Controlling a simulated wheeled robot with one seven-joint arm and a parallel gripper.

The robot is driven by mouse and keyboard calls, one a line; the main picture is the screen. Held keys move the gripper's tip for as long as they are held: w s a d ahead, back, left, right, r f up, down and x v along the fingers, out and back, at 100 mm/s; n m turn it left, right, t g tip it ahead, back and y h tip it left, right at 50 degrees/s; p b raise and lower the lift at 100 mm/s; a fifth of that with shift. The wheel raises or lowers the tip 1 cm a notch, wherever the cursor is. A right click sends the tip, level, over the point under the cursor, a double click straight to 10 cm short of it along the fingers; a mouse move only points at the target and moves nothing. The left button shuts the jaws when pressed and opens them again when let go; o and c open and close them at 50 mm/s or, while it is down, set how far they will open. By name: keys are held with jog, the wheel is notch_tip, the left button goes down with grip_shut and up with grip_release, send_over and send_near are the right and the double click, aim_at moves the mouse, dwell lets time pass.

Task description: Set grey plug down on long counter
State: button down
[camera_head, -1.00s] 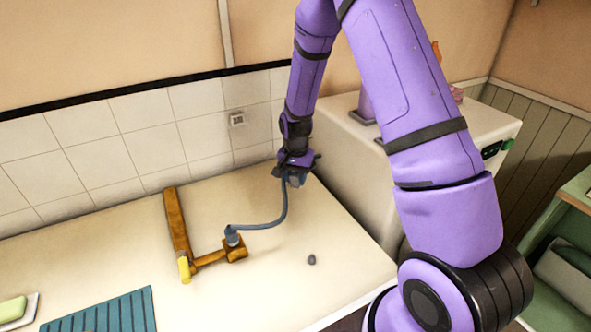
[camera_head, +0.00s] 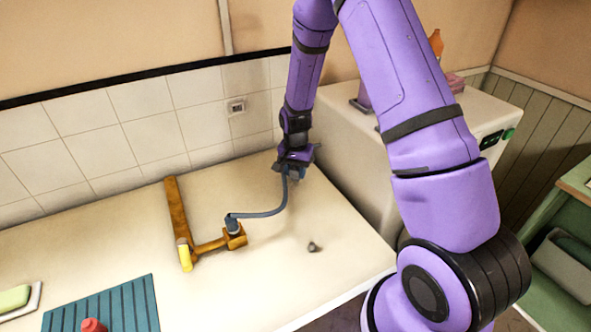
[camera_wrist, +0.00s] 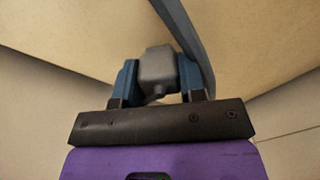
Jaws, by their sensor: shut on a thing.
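My gripper (camera_head: 292,172) points down over the right back part of the long counter (camera_head: 90,250). In the wrist view its two blue fingers are shut on the grey plug (camera_wrist: 158,67), a blocky grey body between them. A blue-grey cable (camera_head: 262,214) hangs from the gripper and curves left to a grey fitting on a brown wooden piece lying on the counter. In the head view the plug is mostly hidden by the gripper. I cannot tell whether it touches the counter.
The brown angled piece (camera_head: 178,222) has a yellow end. A small dark grey thing (camera_head: 313,246) lies right of it. A teal ribbed mat (camera_head: 120,300), a red-topped thing (camera_head: 93,325) and a green block (camera_head: 14,298) are front left. A white cabinet (camera_head: 345,150) adjoins the counter's right.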

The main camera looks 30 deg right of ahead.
jog(key=shift+f, duration=0.35)
jog(key=c, duration=0.6)
grip_release()
notch_tip(320, 180, up, 11)
jog(key=shift+r, duration=0.2)
jog(key=s+a+r+n+t, duration=0.1)
jog(key=s+r+n, duration=0.1)
jog(key=s+r, duration=0.6)
jog(key=s+a+r+n+t, duration=0.15)
jog(key=s+r, duration=0.25)
jog(key=r, duration=0.8)
jog(key=s+r+n+t, duration=0.1)
jog(key=s+r, duration=0.1)
jog(key=s, duration=0.4)
jog(key=s+r+n, duration=0.2)
jog(key=s+r, duration=0.1)
jog(key=s, duration=0.4)
jog(key=s+r+n+t, duration=0.1)
jog(key=s+r+n, duration=0.1)
jog(key=s, duration=0.4)
jog(key=shift+s+a+r+n+t, duration=0.15)
jog(key=shift+a+r+n+t, duration=0.15)
jog(key=shift+r, duration=0.2)
